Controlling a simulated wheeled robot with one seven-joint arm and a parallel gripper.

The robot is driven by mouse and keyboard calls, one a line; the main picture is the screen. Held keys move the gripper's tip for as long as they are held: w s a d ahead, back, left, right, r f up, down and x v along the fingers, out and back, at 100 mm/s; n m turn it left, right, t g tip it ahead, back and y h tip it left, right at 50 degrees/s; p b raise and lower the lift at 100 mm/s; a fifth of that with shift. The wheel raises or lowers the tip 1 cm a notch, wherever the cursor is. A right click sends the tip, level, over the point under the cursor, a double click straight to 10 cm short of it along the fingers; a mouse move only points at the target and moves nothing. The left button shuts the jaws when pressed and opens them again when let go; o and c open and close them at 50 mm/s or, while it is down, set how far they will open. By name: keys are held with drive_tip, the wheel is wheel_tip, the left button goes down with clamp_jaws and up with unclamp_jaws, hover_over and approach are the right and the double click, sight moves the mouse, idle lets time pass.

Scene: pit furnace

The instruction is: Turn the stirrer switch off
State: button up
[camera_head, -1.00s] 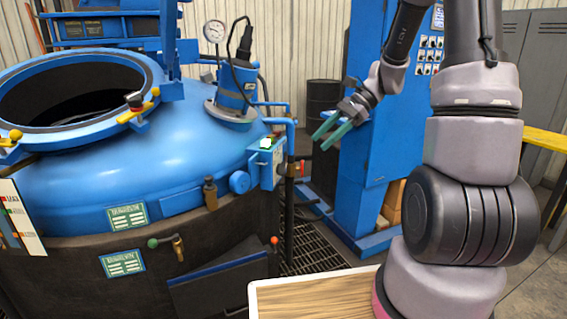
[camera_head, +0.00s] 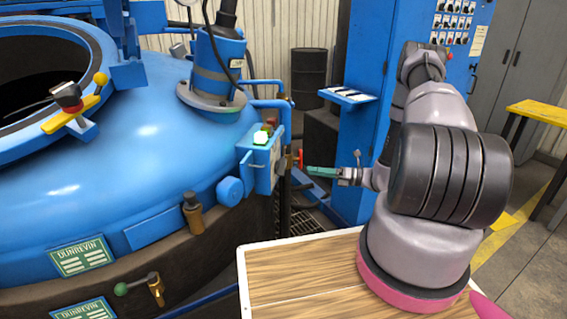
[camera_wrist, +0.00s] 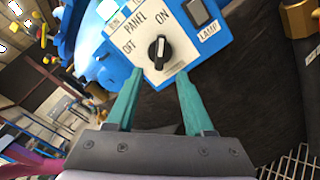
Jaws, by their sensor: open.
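The knob's white mark points up, toward ON. A LAMP label sits to its right. I cannot read a stirrer label. My gripper (camera_head: 318,171) has teal fingers, is open and empty, and faces the box from the right. In the wrist view the knob lies just beyond and between the fingertips (camera_wrist: 160,77).
A red handle (camera_head: 300,159) stands beside the box, close to my fingertips. A wooden-topped table (camera_head: 290,275) is below my arm. A tall blue cabinet (camera_head: 365,130) and a black drum (camera_head: 308,75) stand behind. The furnace's open mouth is at left.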

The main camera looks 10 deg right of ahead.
sight(282, 167)
drive_tip(key=x, duration=1)
drive_tip(key=shift+w+a, duration=0.2)
drive_tip(key=shift+a, duration=0.15)
clamp_jaws()
